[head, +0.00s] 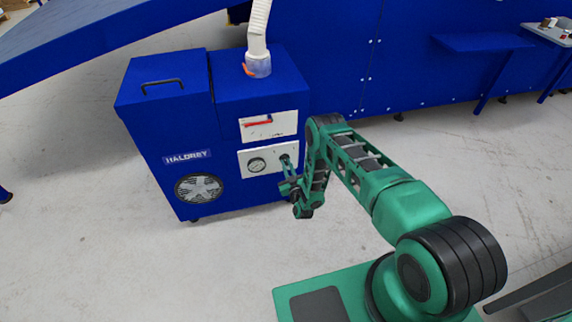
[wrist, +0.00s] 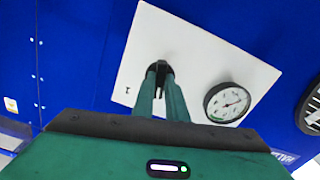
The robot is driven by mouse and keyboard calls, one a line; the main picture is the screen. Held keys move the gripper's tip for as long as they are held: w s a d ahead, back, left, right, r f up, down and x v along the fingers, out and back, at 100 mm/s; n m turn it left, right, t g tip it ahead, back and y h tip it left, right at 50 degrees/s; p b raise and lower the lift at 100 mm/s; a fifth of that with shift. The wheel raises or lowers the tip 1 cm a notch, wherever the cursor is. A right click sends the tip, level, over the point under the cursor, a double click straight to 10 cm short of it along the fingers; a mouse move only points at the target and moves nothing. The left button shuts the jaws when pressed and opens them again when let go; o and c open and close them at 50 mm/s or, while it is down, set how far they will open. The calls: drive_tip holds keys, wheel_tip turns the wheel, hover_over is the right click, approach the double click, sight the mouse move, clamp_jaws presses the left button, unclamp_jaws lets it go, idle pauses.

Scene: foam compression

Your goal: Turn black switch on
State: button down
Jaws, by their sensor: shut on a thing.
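The black switch (wrist: 161,66) is on a white panel (wrist: 190,38) on the front of the blue machine (head: 215,120). In the wrist view my gripper (wrist: 161,76) is at the switch, with its two green fingers close together and shut on it. The fingertips cover part of the switch, so its exact turn angle cannot be told. In the head view my gripper (head: 287,163) reaches the right side of the same panel, and the switch is hidden there behind the gripper.
A round gauge (wrist: 227,102) is on the panel beside the switch; it also shows in the head view (head: 257,165). A white panel with a red handle (head: 268,124) is above. A white hose (head: 258,35) rises from the machine's top. The grey floor in front is clear.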

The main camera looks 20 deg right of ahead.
drive_tip(key=m, duration=1)
drive_tip(key=shift+a+f, duration=0.1)
drive_tip(key=shift+a, duration=0.15)
drive_tip(key=c, duration=2)
unclamp_jaws()
drive_tip(key=shift+m, duration=0.4)
drive_tip(key=o, duration=1.2)
drive_tip(key=shift+d, duration=0.1)
drive_tip(key=shift+o, duration=0.2)
drive_tip(key=s, duration=0.7)
